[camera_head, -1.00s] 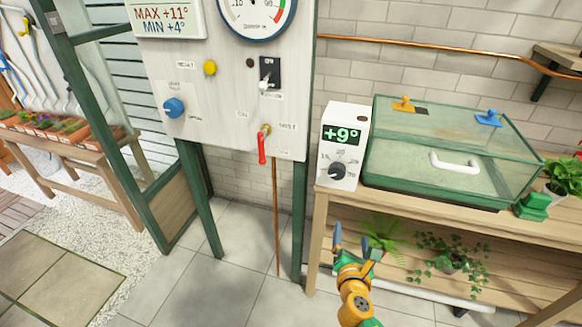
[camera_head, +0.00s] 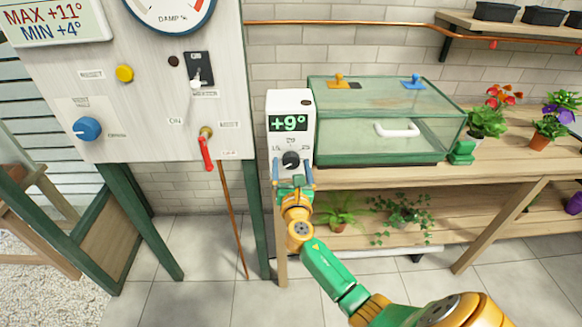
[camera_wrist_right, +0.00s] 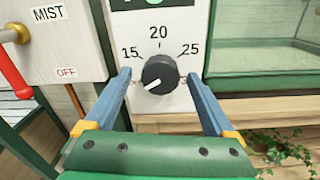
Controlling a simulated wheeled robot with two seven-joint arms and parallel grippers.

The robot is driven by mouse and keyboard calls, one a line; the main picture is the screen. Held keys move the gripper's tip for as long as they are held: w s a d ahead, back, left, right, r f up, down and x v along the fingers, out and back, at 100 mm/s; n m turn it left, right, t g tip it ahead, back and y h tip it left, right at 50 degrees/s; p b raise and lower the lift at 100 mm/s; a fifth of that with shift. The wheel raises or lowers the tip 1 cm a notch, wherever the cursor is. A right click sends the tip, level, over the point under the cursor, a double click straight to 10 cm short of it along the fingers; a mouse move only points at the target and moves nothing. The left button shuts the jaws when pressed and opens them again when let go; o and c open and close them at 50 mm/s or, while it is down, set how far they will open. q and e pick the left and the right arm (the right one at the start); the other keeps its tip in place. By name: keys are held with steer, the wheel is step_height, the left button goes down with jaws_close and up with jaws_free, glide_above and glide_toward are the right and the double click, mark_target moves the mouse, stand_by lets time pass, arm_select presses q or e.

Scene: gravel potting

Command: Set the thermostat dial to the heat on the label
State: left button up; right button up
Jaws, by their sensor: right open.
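The white thermostat box (camera_head: 291,105) stands at the left end of the wooden bench, its green display (camera_head: 288,123) reading +9°. Its black dial (camera_head: 290,159) also shows in the right wrist view (camera_wrist_right: 160,73), with 15, 20 and 25 printed around it. The dial's white pointer mark faces lower left, below the 15. My right gripper (camera_head: 292,174) is open just in front of the dial. In the right wrist view its blue fingers (camera_wrist_right: 160,78) stand left and right of the dial, with gaps visible. My left gripper is out of view.
A green-framed glass case (camera_head: 385,130) stands right beside the thermostat. The control board (camera_head: 150,100) with a red lever (camera_head: 206,150) and blue knob (camera_head: 87,129) is at the left. A white sign (camera_head: 52,22) on it reads MAX +11°, MIN +4°.

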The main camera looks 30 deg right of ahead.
steer(key=shift+s, duration=0.1)
steer(key=c, duration=1.4)
steer(key=shift+m, duration=0.4)
steer(key=m+b, duration=0.2)
steer(key=m, duration=0.2)
steer(key=shift+f+m, duration=0.15)
steer(key=shift+m, duration=0.25)
steer(key=m+b, duration=0.3)
steer(key=m, duration=0.3)
steer(key=m+b, duration=0.2)
steer(key=m, duration=0.5)
steer(key=shift+h, duration=0.3)
steer(key=m+b, duration=0.1)
steer(key=m, duration=0.3)
steer(key=shift+m+b, duration=0.3)
steer(key=shift+m, duration=0.5)
steer(key=shift+r, duration=0.2)
